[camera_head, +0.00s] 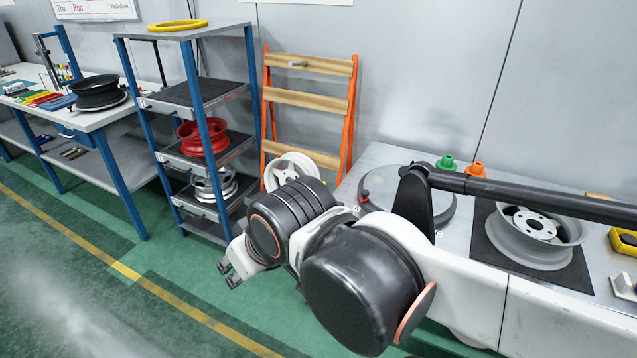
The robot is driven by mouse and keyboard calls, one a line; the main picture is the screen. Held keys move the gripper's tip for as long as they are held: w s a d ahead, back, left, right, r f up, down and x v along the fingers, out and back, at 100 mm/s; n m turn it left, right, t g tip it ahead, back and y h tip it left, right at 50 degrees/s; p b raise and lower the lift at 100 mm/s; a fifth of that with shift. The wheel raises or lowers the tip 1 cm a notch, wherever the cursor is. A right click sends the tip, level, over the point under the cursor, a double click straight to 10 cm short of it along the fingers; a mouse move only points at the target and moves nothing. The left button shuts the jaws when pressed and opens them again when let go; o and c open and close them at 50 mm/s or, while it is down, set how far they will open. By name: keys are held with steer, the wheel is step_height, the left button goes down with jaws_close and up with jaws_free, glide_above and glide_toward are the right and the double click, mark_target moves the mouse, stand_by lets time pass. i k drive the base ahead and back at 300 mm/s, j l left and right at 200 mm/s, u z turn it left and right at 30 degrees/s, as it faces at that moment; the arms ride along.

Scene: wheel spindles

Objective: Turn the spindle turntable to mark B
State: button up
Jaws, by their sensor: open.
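A round grey turntable disc (380,184) with a dark rim lies on the light workbench at the right, near the wall. My arm crosses in front of it and hides much of it. My gripper (228,274) is open and empty, to the left of the bench, above the green floor. It is well apart from the disc.
A silver wheel (525,243) lies on a black mat (576,274) at the right. Green (446,162) and orange (476,169) knobbed pieces stand behind the disc. A wheel shelf (152,101) and an orange rack (351,110) stand left of the bench. The left floor is clear.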

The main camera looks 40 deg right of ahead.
mark_target(380, 186)
steer(key=z, duration=0.45)
steer(key=l+z, duration=0.1)
steer(key=z, duration=1.3)
steer(key=i+l+u, duration=0.1)
steer(key=i, duration=0.3)
steer(key=i+l, duration=0.25)
steer(key=i, duration=0.2)
steer(key=j+u, duration=0.05)
